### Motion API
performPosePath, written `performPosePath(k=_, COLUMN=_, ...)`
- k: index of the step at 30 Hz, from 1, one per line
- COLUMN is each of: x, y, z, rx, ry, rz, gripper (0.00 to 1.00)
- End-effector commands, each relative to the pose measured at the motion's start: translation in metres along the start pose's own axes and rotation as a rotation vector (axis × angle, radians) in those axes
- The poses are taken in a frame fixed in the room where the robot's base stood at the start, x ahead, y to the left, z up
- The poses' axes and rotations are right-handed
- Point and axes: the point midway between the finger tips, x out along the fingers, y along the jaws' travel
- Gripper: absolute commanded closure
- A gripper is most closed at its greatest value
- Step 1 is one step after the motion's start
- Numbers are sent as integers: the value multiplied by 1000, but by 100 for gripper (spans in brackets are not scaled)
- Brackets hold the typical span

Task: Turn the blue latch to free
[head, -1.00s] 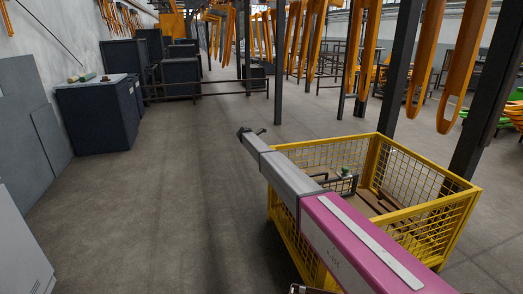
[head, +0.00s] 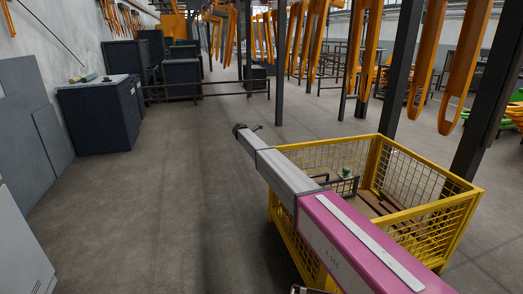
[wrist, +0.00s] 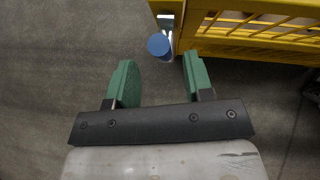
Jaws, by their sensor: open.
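The blue latch (wrist: 159,44) shows in the wrist view as a round blue knob. It sits at the yellow corner post of a yellow mesh crate, by a pale metal plate. My gripper (wrist: 158,75) is open, with its two green fingers apart and nothing between them. The latch lies beyond the fingertips, roughly in line with the gap, and is not touched. In the head view the latch cannot be made out, and my arm covers part of the crate.
The yellow mesh crate (head: 462,197) stands at the lower right, holding some dark and brown items. Dark posts (head: 402,70) and hanging orange parts (head: 468,65) stand behind it. A dark cabinet (head: 100,119) is at the left wall. The grey floor (head: 170,200) between is clear.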

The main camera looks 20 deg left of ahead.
Motion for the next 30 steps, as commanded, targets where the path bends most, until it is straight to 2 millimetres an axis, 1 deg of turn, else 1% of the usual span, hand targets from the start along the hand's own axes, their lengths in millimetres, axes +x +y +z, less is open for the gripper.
performPosePath(k=1, x=-11, y=-1, z=0, rx=-1, ry=0, rz=1, gripper=53)
performPosePath(k=6, x=-42, y=0, z=0, rx=0, ry=0, rz=1, gripper=53)
performPosePath(k=10, x=-58, y=0, z=-1, rx=-1, ry=0, rz=0, gripper=53)
performPosePath(k=14, x=-62, y=0, z=-1, rx=-1, ry=1, rz=-1, gripper=53)
performPosePath(k=30, x=-62, y=0, z=-1, rx=-1, ry=0, rz=-1, gripper=53)
